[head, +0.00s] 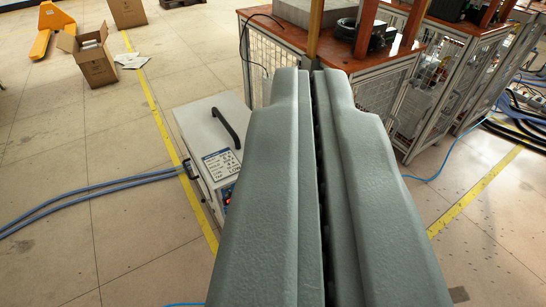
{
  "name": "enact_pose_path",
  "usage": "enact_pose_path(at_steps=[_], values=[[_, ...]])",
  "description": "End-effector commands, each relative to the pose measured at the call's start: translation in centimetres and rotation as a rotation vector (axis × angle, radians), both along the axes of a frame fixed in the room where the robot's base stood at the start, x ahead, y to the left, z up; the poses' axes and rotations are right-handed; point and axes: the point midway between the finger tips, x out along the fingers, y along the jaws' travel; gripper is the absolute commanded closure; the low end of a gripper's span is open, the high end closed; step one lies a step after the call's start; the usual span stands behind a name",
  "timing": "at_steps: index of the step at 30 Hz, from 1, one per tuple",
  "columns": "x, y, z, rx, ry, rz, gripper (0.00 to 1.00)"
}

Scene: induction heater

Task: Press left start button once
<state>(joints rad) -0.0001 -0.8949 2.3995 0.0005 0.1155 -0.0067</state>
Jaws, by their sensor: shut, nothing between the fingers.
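My gripper (311,72) fills the middle of the head view. Its two long grey fingers lie side by side with only a thin dark gap, shut and empty. A white box-shaped unit (198,128) with a black handle on top stands on the floor just left of the fingers. It has a printed label and a small panel with a red light or button (227,200) at its front, partly cut off by my gripper. I cannot make out a left start button; the rest of the panel is hidden.
Wood-topped workbenches (402,48) with mesh sides stand behind and to the right. Blue hoses (90,192) run left from the unit. Yellow floor lines (153,105), an open cardboard box (92,60) and a yellow pallet jack (50,22) lie left. Floor at left is mostly clear.

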Motion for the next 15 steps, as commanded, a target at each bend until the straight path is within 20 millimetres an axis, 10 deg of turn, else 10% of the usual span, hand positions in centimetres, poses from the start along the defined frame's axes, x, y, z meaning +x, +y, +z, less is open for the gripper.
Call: enact_pose_path(at_steps=[15], values=[[9.5, 0.3, -2.7, -0.193, 0.023, 0.017, 1.0]])
